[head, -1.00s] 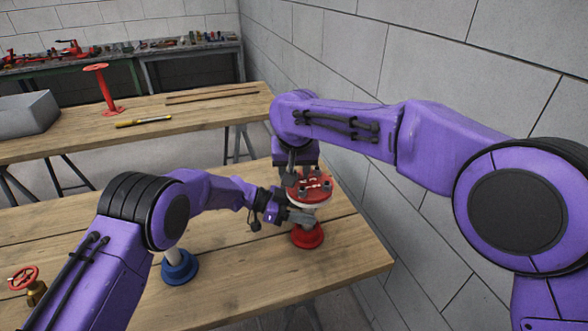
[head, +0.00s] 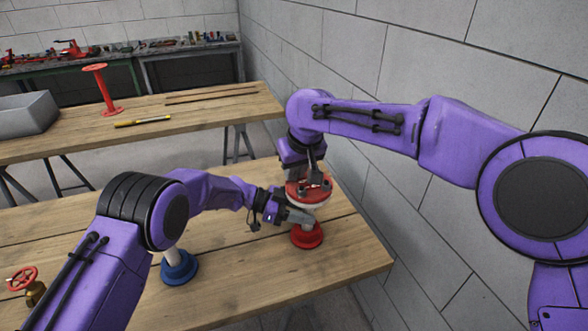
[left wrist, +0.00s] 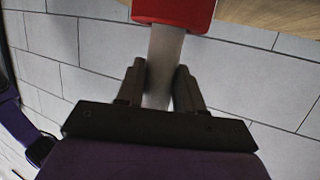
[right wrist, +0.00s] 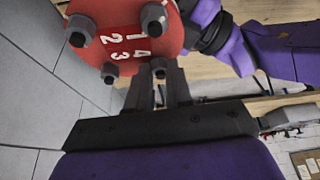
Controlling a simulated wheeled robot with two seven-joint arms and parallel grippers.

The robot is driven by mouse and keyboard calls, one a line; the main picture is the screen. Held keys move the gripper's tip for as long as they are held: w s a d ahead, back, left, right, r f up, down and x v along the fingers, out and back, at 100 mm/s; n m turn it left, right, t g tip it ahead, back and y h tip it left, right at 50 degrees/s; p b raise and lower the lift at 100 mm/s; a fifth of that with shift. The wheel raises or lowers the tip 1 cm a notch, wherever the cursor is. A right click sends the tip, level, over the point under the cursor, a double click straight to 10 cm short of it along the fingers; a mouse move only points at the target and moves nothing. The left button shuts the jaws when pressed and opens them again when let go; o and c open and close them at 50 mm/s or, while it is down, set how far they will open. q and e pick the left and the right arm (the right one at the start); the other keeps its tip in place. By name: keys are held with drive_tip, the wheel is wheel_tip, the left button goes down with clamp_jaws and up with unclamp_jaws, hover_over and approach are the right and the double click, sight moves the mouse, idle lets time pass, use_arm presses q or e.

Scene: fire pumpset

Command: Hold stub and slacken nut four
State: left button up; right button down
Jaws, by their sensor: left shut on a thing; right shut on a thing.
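The stub is a pale pipe with a red foot (head: 307,236) on the near table and a red numbered flange (head: 296,192) on top. My left gripper (head: 304,216) is shut on the pipe below the flange; the left wrist view shows the pale pipe (left wrist: 163,70) between its fingers (left wrist: 160,85). My right gripper (head: 315,182) is above the flange. In the right wrist view its fingers (right wrist: 158,80) are shut on nut four (right wrist: 159,67), next to the printed 4 on the flange (right wrist: 115,22). Other dark nuts stand near 1, 2 and 3.
A blue-footed stub (head: 179,267) and a brass valve with a red handwheel (head: 22,278) stand at left on the near table (head: 240,275). A block wall (head: 400,220) is close at right. The back table holds a red stand (head: 103,90), yellow tool (head: 143,121) and grey bin (head: 27,115).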

drive_tip(key=n, duration=0.2)
drive_tip(key=n+g+y, duration=0.1)
drive_tip(key=n, duration=0.1)
drive_tip(key=shift+w+d+r+n+y, duration=0.1)
drive_tip(key=shift+w+n+y, duration=0.1)
drive_tip(key=shift+n+y, duration=0.1)
drive_tip(key=n+g, duration=0.1)
drive_tip(key=n, duration=0.2)
drive_tip(key=shift+w+d+n+y, duration=0.1)
drive_tip(key=shift+w+n+y, duration=0.05)
drive_tip(key=shift+n+y, duration=0.2)
drive_tip(key=n+g, duration=0.1)
drive_tip(key=n, duration=0.1)
drive_tip(key=n+g, duration=0.1)
drive_tip(key=n, duration=0.3)
drive_tip(key=shift+w+n+g, duration=0.25)
drive_tip(key=shift+w+g, duration=0.1)
drive_tip(key=shift+g, duration=0.05)
drive_tip(key=shift+n, duration=0.3)
drive_tip(key=shift+s, duration=0.15)
drive_tip(key=c, duration=1)
unclamp_jaws()
drive_tip(key=shift+d, duration=0.15)
